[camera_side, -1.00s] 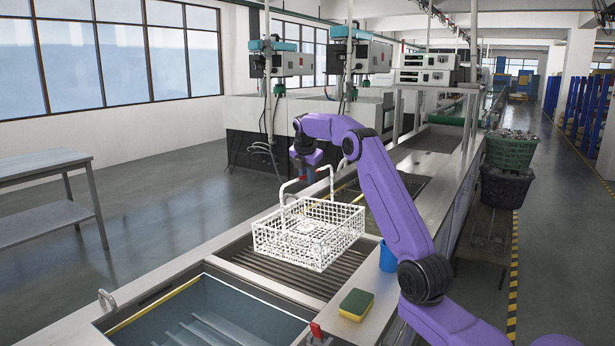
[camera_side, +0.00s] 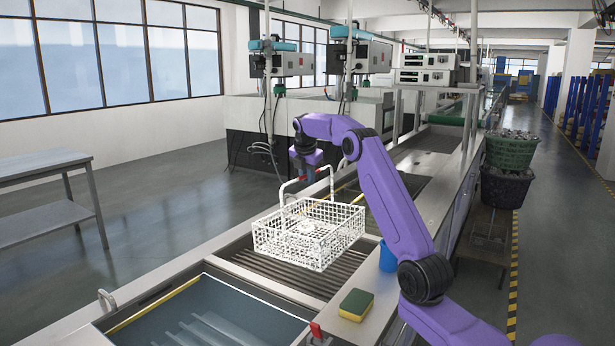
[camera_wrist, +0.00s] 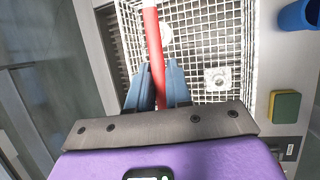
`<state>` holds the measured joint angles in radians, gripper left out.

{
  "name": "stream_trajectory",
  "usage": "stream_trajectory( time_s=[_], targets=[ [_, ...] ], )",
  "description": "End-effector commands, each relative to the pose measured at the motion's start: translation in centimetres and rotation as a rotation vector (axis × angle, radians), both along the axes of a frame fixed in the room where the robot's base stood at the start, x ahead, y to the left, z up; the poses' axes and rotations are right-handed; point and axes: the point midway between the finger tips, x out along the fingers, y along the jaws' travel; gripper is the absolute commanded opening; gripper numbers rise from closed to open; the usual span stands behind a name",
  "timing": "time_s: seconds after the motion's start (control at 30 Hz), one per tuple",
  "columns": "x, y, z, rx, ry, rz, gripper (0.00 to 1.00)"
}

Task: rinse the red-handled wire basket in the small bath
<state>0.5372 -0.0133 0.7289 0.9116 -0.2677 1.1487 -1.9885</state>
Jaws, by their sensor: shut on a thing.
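The white wire basket (camera_side: 308,232) is upright over the ribbed drain section (camera_side: 270,268) in the side view. I cannot tell whether its bottom touches the ribs. Its tall handle has a red grip (camera_wrist: 152,45), seen clearly in the wrist view. My gripper (camera_side: 308,178) is shut on this grip, above the basket; the blue fingers (camera_wrist: 157,85) stand on both sides of it. Small pale parts, one of them square (camera_wrist: 217,80), lie in the basket. A blue-lined tank (camera_side: 200,318) is at the near left, and another basin (camera_side: 405,185) lies beyond the basket.
A green and yellow sponge (camera_side: 356,304) and a blue cup (camera_side: 388,257) stand on the right-hand ledge. A red-tipped lever (camera_side: 316,331) is at the near tank's corner. A metal hook (camera_side: 106,301) rises from the left rim. A grey table (camera_side: 45,170) stands apart at left.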

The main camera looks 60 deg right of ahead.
Motion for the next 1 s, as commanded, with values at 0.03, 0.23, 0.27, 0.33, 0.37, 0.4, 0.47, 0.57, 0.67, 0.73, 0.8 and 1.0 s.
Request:
stream_trajectory(
  time_s=[0.03, 0.23, 0.27, 0.33, 0.37, 0.4, 0.47, 0.57, 0.67, 0.73, 0.8, 1.0],
  targets=[
    [0.1, -0.1, 0.3, -0.005, -0.007, 0.001, 0.0],
    [0.1, -0.1, 0.3, -0.005, -0.007, 0.001, 0.0],
    [0.1, -0.1, 0.3, -0.005, -0.007, 0.001, 0.0],
    [0.1, -0.1, 0.4, -0.005, -0.007, 0.001, 0.0],
    [0.1, -0.1, 0.4, -0.006, -0.007, 0.001, 0.0],
    [0.1, -0.1, 0.6, -0.006, -0.008, 0.001, 0.0],
    [0.1, -0.1, 0.9, -0.006, -0.008, 0.0, 0.0],
    [0.1, -0.1, 1.7, -0.007, -0.009, 0.0, 0.0],
    [0.1, -0.1, 2.4, -0.007, -0.009, 0.0, 0.0],
    [0.1, -0.1, 2.9, -0.006, -0.008, 0.001, 0.0],
    [0.1, -0.1, 3.4, -0.006, -0.007, 0.001, 0.0],
    [0.1, -0.1, 4.9, -0.007, -0.008, 0.0, 0.0]
  ],
)
